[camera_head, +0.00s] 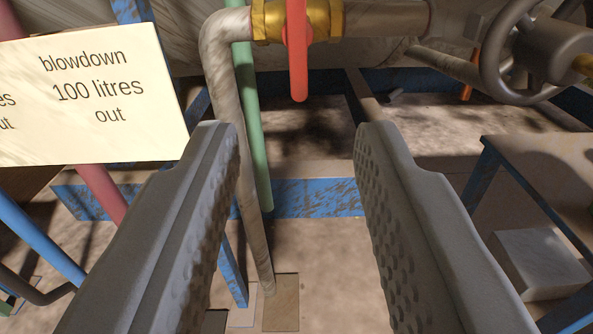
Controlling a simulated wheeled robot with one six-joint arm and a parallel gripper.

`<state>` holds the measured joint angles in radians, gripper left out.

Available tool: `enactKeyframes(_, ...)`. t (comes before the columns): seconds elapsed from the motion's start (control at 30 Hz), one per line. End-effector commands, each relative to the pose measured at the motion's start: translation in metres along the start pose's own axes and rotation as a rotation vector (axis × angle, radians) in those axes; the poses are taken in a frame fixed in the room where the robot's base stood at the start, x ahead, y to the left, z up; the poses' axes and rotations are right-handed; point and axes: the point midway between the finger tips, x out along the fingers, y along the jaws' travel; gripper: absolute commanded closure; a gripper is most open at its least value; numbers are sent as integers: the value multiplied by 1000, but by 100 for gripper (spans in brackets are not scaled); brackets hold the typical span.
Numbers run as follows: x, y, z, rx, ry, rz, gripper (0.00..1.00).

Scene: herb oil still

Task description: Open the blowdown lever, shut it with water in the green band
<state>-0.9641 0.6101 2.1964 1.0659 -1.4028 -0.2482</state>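The red blowdown lever (298,52) hangs straight down from a brass valve (330,20) at the top centre. The valve sits on a grey pipe that bends down on its left to the floor. My gripper (295,135) is open and empty. Its two fingers stand wide apart below the lever, and the lever's tip shows above and between the fingertips, not held. A white sign (90,92) at the left reads "blowdown 100 litres out". No green band or water gauge shows in this view.
A grey handwheel (495,55) is at the upper right. A green pipe (250,130) runs down beside the grey pipe (220,90). Red and blue pipes cross the lower left. A blue-edged table (540,175) and a pale block (540,262) stand at the right.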

Motion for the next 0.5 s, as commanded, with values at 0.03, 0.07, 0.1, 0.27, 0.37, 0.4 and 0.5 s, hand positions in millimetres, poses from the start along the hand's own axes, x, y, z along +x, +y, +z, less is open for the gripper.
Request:
enactKeyframes(0.03, -7, -1, 0, 0, 0, -2, 66)
enactKeyframes(0.07, -10, -1, 0, 0, 0, -1, 66)
enactKeyframes(0.1, -15, -1, 0, 0, 0, -1, 66)
enactKeyframes(0.27, -24, 0, 0, -1, 1, 0, 66)
enactKeyframes(0.37, -25, 0, 0, -1, 0, 0, 66)
enactKeyframes(0.4, -25, 0, 0, -1, 0, 1, 66)
enactKeyframes(0.5, -25, 0, 0, 0, 0, 1, 66)
